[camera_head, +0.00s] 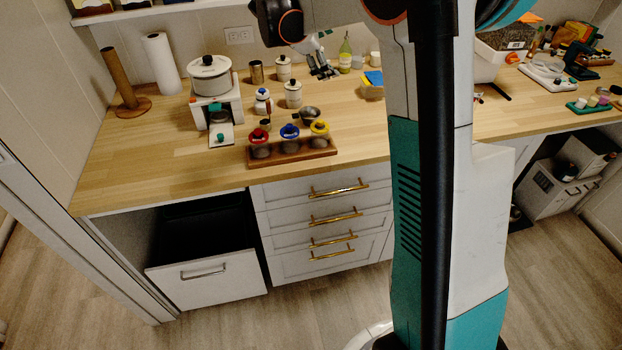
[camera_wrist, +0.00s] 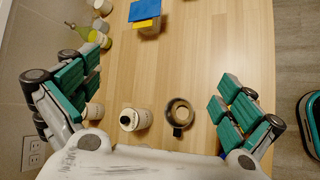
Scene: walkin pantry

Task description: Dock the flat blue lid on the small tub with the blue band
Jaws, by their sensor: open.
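My gripper (camera_head: 322,66) is over the back of the counter, with its fingers spread wide and nothing between them in the wrist view (camera_wrist: 160,85). A small white jar with blue on it (camera_head: 263,104) stands on the counter, left of and nearer than my gripper. It may be the blue-banded tub; its band is too small to make out. A blue-topped piece (camera_head: 290,131) sits in the middle of a wooden rack (camera_head: 292,152), between red and yellow ones. I cannot tell whether it is the flat blue lid.
A blue-and-yellow block (camera_head: 372,84) and a green bottle (camera_head: 345,54) are to the right. The counter's front left is bare.

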